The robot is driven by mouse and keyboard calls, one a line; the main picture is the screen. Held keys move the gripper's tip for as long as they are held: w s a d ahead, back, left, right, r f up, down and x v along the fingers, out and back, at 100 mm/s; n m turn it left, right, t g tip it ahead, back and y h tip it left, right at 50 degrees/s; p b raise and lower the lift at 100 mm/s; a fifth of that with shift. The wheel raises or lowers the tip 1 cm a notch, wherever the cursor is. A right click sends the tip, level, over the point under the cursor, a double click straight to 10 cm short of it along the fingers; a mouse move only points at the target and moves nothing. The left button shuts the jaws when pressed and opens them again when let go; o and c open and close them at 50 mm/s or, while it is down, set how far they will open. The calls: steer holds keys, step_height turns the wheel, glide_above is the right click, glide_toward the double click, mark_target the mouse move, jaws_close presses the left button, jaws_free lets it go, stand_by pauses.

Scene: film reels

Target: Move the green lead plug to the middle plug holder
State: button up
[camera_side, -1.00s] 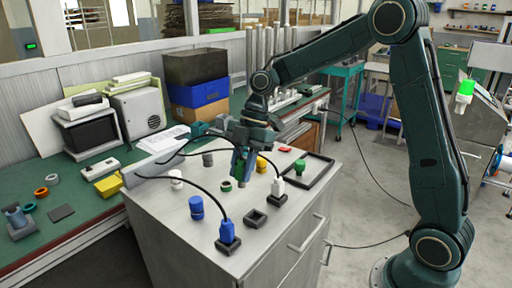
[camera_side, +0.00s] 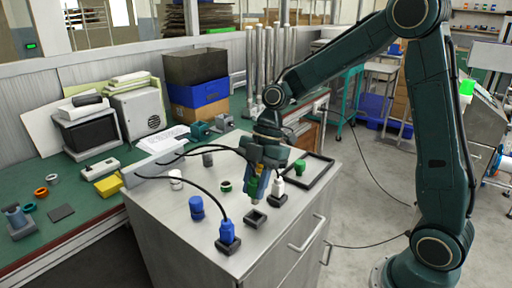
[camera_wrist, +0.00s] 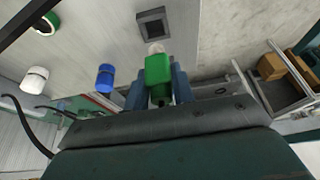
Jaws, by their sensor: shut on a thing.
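My gripper (camera_side: 257,190) is shut on the green lead plug (camera_wrist: 158,70). The plug fills the space between the two blue fingers in the wrist view and points down with a pale tip. The middle plug holder (camera_side: 255,218) is a dark square socket on the grey cabinet top, empty, just below the plug's tip in the side view. It also shows in the wrist view (camera_wrist: 153,25), just beyond the plug tip. The plug appears above the holder, not in it. In the side view the fingers largely hide the plug.
A blue plug (camera_side: 228,233) stands in the front holder and a white plug (camera_side: 279,186) in the rear one, both with black cables. A black frame (camera_side: 322,172) lies behind right.

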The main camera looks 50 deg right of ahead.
mark_target(255, 203)
steer(key=shift+f, duration=2.35)
steer(key=shift+f, duration=0.6)
steer(key=o, duration=0.7)
steer(key=v, duration=1.1)
stand_by(0.8)
steer(key=shift+r, duration=0.1)
stand_by(0.4)
